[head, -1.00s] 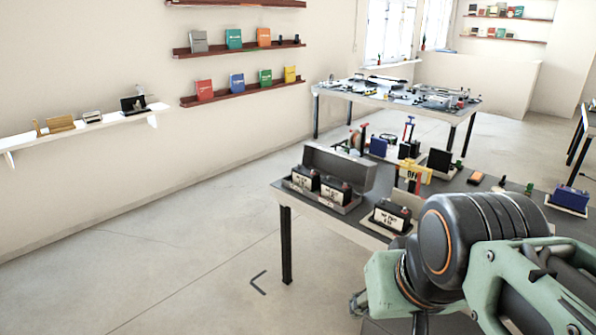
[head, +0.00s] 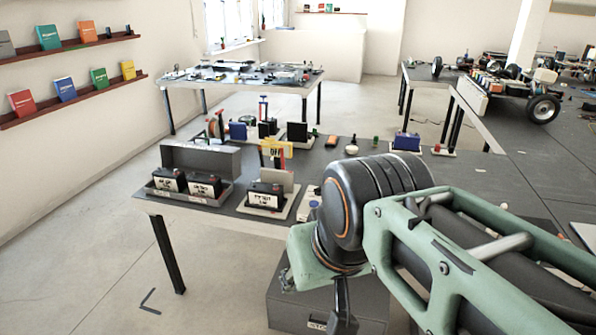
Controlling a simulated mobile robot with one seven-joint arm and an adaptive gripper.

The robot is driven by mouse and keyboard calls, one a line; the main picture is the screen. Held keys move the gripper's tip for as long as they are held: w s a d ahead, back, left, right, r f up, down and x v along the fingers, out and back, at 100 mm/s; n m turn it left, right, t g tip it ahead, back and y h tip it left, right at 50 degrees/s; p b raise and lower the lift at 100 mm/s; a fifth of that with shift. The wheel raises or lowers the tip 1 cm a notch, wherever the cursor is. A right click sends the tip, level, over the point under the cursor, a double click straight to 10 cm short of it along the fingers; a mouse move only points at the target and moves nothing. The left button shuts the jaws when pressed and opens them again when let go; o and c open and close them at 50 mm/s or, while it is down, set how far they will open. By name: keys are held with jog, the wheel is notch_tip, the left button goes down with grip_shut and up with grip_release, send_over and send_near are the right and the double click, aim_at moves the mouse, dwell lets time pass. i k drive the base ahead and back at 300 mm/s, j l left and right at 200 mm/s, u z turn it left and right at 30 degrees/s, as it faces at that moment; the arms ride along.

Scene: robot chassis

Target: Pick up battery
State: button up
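Three black batteries with white labels show near the front left of the near table. The left battery (head: 168,179) and the middle battery (head: 204,186) stand side by side in a grey case with a raised lid (head: 200,158). The third battery (head: 266,197) stands on a pale flat base (head: 245,210) to their right. My gripper (head: 340,308) shows only as a dark part at the bottom, below the green wrist. It is in front of the table and to the right of the batteries, apart from them. Its fingers cannot be made out.
The near dark-topped table (head: 460,178) also carries a yellow sign (head: 275,149), a blue object (head: 407,142) and small parts behind the batteries. A grey drawer box (head: 300,300) stands below its front edge. A second table (head: 240,75) stands behind. Floor at left is clear.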

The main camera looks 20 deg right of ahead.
aim_at(173, 180)
jog(key=z, duration=1)
jog(key=u, duration=1.5)
jog(key=i+j, duration=0.1)
jog(key=i, duration=0.45)
jog(key=i+j+z, duration=0.15)
jog(key=i, duration=0.4)
jog(key=i+j, duration=0.15)
jog(key=i, duration=0.35)
jog(key=i+j+z, duration=0.1)
jog(key=i, duration=0.45)
jog(key=i+j, duration=0.3)
jog(key=i, duration=0.25)
jog(key=l+z, duration=0.05)
